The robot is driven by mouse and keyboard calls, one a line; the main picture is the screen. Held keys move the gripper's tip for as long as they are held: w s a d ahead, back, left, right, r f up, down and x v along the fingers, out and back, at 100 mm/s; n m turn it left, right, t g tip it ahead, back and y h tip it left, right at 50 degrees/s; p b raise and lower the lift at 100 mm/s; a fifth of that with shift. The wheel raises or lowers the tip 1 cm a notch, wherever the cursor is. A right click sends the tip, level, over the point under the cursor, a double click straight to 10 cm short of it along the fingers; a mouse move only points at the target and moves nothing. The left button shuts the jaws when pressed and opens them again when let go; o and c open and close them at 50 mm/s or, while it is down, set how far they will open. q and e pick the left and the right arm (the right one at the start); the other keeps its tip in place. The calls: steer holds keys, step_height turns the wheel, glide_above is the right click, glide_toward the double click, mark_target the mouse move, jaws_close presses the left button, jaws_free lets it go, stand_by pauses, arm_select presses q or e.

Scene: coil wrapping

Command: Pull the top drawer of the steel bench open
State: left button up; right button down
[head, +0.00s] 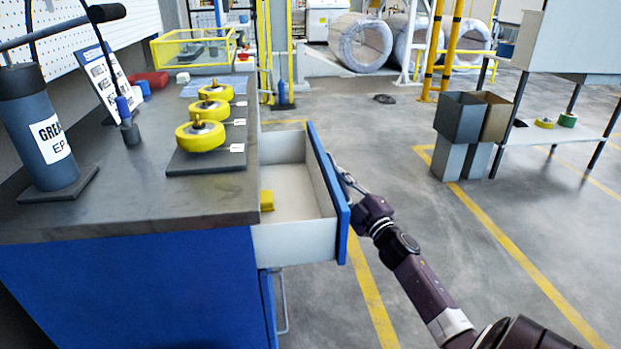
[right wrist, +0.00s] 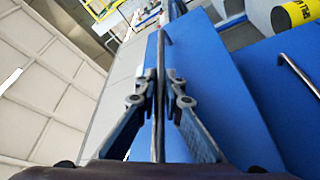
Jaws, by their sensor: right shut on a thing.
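The steel bench (head: 130,285) has a blue body and a dark grey top on the left of the head view. Its top drawer (head: 300,240) stands pulled out to the right, with white inner walls, a blue front (head: 328,185) and a small yellow block (head: 267,201) inside. My right gripper (head: 345,183) is at the outer side of the blue front. In the right wrist view my right gripper (right wrist: 160,90) is shut on the drawer's bar handle (right wrist: 162,60), with a finger on each side of it. My left gripper is not in view.
Yellow wheels (head: 200,135) on a dark mat, a grease cylinder (head: 38,130) and a yellow-framed box (head: 193,48) stand on the bench top. Grey bins (head: 460,118) and a table (head: 565,132) stand to the right. The floor between is clear.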

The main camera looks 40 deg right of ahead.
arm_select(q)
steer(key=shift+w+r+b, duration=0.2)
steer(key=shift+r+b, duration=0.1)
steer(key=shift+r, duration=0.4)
arm_select(e)
steer(key=s+d, duration=0.9)
steer(key=d, duration=0.6)
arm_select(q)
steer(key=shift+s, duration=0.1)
arm_select(e)
steer(key=shift+s, duration=0.1)
steer(key=c, duration=2.3)
jaws_free()
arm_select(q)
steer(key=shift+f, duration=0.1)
arm_select(e)
steer(key=v, duration=1.2)
steer(key=shift+f, duration=0.1)
